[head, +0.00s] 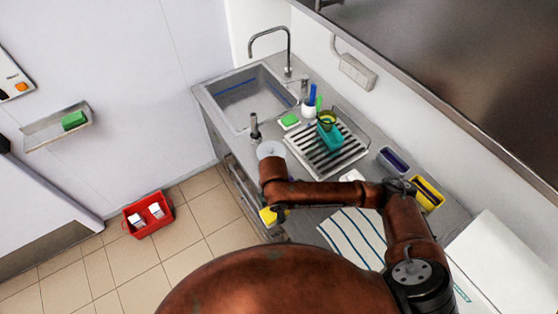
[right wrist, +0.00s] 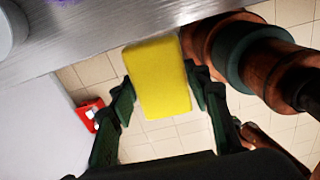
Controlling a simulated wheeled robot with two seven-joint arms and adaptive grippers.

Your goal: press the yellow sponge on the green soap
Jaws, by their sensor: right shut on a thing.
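The yellow sponge (right wrist: 158,82) is held between the two dark fingers of my right gripper (right wrist: 160,76) in the right wrist view. In the head view the sponge (head: 269,216) shows partly below my arm, near the front edge of the counter. A small green block (head: 290,119), which looks like the green soap, lies on a pale dish on the counter to the right of the sink basin. The sponge is well apart from it. My left gripper is not in view.
A sink basin (head: 250,97) with a tall tap (head: 271,40) is at the back. A drying rack (head: 324,152) holds a teal container (head: 329,138). A striped cloth (head: 352,238) lies nearer. Another green block (head: 74,120) sits on a wall shelf. A red crate (head: 149,214) stands on the floor.

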